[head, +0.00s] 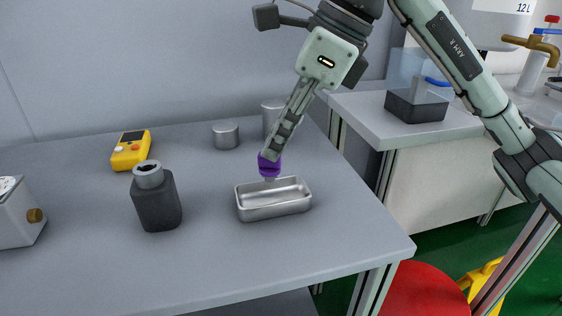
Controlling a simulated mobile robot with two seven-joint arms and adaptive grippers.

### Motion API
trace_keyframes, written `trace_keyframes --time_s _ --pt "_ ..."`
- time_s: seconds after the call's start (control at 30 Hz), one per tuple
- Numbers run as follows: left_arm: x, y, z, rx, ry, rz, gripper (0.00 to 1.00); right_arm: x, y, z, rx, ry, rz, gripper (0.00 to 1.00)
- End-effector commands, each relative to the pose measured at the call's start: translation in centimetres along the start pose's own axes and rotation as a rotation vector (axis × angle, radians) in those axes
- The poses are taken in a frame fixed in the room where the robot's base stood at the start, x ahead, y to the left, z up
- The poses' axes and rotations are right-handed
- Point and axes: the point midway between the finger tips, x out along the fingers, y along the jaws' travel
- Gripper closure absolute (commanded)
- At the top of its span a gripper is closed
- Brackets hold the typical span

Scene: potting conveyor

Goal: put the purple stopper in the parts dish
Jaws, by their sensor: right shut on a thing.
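The purple stopper (268,167) is between the fingertips of my right gripper (271,154), which is shut on it. The stopper is just above the far edge of the parts dish, its pale lower end near the rim; I cannot tell whether it touches. The parts dish (275,211) is a shallow rectangular metal tray on the grey table, and its visible inside looks empty. My right arm comes in from the upper right, with the gripper pointing down and left. My left gripper is not in view.
A dark bottle (157,203) with a grey neck stands left of the dish. A yellow meter (131,149), a short metal cylinder (226,135) and a taller one (271,116) stand farther back. A white device (17,218) is at the left edge. A red stool (425,291) stands beyond the table's right edge.

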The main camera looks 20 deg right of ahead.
Motion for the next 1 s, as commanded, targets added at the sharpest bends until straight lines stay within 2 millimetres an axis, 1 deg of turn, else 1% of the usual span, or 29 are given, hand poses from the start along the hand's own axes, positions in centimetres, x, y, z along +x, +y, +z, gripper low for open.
trace_keyframes --time_s 0.1,0.3,0.37,0.73,0.87,0.9,1.0 --pt "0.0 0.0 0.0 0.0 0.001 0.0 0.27 0.5 -0.3 -0.6 0.001 0.001 0.001 1.0" --pt "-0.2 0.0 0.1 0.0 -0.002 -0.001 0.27 3.1 -0.2 -1.9 0.0 0.002 0.003 1.0" --pt "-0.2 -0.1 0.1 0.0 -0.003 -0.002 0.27 3.5 -0.3 -2.1 0.0 0.001 0.001 1.0" --pt "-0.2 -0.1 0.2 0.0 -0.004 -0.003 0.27 3.8 -0.3 -2.2 -0.001 0.0 0.0 1.0" --pt "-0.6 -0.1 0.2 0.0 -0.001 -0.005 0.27 4.0 -0.3 -2.2 -0.001 0.0 0.0 1.0" --pt "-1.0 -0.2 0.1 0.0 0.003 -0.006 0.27 3.9 -0.3 -2.2 0.0 0.0 0.0 0.85" --pt "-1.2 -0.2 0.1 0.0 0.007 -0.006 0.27 3.9 -0.3 -2.2 0.0 0.0 0.0 0.72"
